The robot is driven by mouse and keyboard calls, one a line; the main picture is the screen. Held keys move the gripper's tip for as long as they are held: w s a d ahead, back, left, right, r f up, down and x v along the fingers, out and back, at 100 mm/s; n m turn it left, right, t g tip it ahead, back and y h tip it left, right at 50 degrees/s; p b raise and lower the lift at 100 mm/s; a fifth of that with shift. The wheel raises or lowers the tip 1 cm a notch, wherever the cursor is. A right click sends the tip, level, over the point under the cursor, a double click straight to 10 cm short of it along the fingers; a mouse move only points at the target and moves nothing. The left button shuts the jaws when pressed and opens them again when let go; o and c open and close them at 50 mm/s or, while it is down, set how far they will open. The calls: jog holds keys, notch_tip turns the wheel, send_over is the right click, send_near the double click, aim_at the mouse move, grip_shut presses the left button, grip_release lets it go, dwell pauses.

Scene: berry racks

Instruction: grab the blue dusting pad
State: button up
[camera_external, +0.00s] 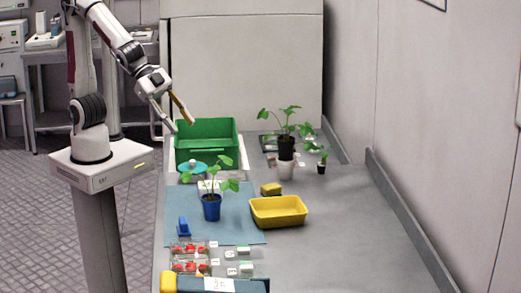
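A small blue object (183,227), likely the blue dusting pad, stands on the left part of the blue-grey mat (237,230). It is too small to make out its exact form. A teal round disc (186,170) with a pale knob lies farther back, in front of the green crate. My gripper (181,126) is in the air near the left back of the green crate, well behind and above the small blue object. Its two fingers are spread apart, with nothing visible between them.
A green crate (207,158) stands at the back left. A blue-potted plant (211,207) stands on the mat, close right of the blue object. A yellow tray (278,213) is farther right. Clear berry boxes (190,248) lie in front. The table's right side is clear.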

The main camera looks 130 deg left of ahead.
jog(key=w+d+f+m+t+h, duration=0.1)
jog(key=w+d+f, duration=0.15)
jog(key=w, duration=0.45)
jog(key=m+h, duration=0.4)
jog(key=h, duration=0.3)
send_near(183, 219)
jog(key=shift+w+f, duration=0.4)
jog(key=shift+w, duration=0.35)
jog(key=shift+d+f+h, duration=0.5)
jog(key=shift+d, duration=0.15)
jog(key=shift+d, duration=0.1)
jog(key=shift+x, duration=1.2)
jog(key=shift+w, duration=0.1)
jog(key=shift+w+a+x, duration=0.1)
jog(key=shift+x, duration=1.15)
jog(key=shift+w+a+x, duration=0.1)
jog(key=shift+a+x, duration=0.05)
jog(key=shift+x, duration=1.1)
jog(key=shift+r, duration=0.1)
